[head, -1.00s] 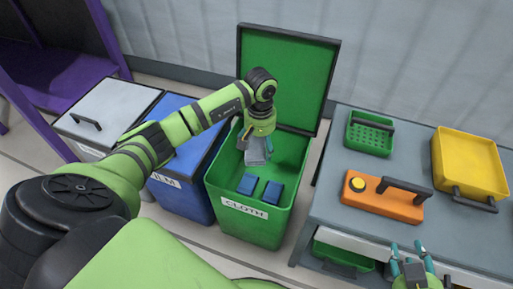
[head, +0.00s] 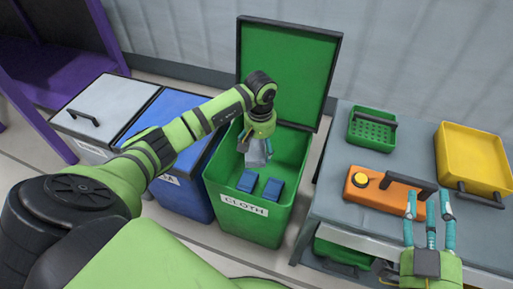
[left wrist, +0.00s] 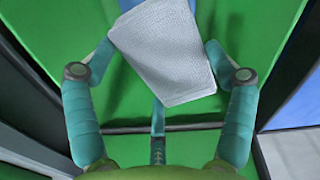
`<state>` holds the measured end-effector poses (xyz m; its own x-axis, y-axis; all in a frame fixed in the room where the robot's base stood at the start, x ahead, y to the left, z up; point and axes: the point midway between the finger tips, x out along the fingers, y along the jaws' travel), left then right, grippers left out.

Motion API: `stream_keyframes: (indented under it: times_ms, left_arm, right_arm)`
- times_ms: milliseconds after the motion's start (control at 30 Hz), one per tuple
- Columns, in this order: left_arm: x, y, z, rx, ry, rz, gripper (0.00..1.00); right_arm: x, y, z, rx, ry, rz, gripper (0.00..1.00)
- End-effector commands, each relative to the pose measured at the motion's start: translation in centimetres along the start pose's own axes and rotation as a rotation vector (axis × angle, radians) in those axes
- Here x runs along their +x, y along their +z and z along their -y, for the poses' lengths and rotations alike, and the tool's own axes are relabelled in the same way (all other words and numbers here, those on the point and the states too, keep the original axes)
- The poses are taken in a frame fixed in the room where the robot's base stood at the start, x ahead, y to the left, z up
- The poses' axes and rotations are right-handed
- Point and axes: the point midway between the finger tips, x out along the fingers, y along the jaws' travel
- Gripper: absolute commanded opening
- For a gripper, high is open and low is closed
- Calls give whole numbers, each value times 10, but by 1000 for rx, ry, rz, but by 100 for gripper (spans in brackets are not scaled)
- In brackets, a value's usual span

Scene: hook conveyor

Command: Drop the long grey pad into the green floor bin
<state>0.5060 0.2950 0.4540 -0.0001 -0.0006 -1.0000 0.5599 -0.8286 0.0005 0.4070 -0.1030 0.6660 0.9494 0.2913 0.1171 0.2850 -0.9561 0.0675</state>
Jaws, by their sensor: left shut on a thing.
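The green floor bin (head: 250,226), labelled CLOTH, stands open with its lid (head: 288,75) raised at the back. My left gripper (head: 257,146) is over the bin's opening, pointing down, shut on the grey pad (head: 256,158). In the left wrist view the pad (left wrist: 165,52) is light grey and textured, between the fingertips (left wrist: 158,62), with green bin surfaces behind it. My right gripper (head: 430,205) is open and empty by the front edge of the grey table, its fingers apart.
Two blue pads (head: 259,186) lie in the bin. A blue lidded bin (head: 180,200) and a grey lidded bin (head: 105,105) stand to its left. The grey table (head: 335,150) at right bears a green basket (head: 370,128), an orange box (head: 375,195) with a yellow button, and a yellow tray (head: 475,155).

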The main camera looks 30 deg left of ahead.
Motion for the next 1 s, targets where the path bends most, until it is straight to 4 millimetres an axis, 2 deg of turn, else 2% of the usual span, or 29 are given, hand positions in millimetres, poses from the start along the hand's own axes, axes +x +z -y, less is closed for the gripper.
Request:
stream_keyframes:
  times_ms: [333,367,400,767,867,1000]
  left_arm:
    - [0,0,0,0,0,0,58]
    - [0,0,0,0,0,0,96]
    - [0,0,0,0,0,0,100]
    - [0,0,0,0,0,-1,100]
    - [-7,-1,0,0,1,-3,100]
    - [-30,-2,0,1,1,-6,100]
  right_arm:
    - [0,-3,1,0,-2,-14,40]
    - [0,-3,1,0,-2,-14,40]
    - [0,-3,1,0,-2,-14,40]
    - [0,-2,1,0,-2,-12,40]
    - [0,-2,1,0,-2,-12,40]
    - [0,-2,1,0,-1,-12,40]
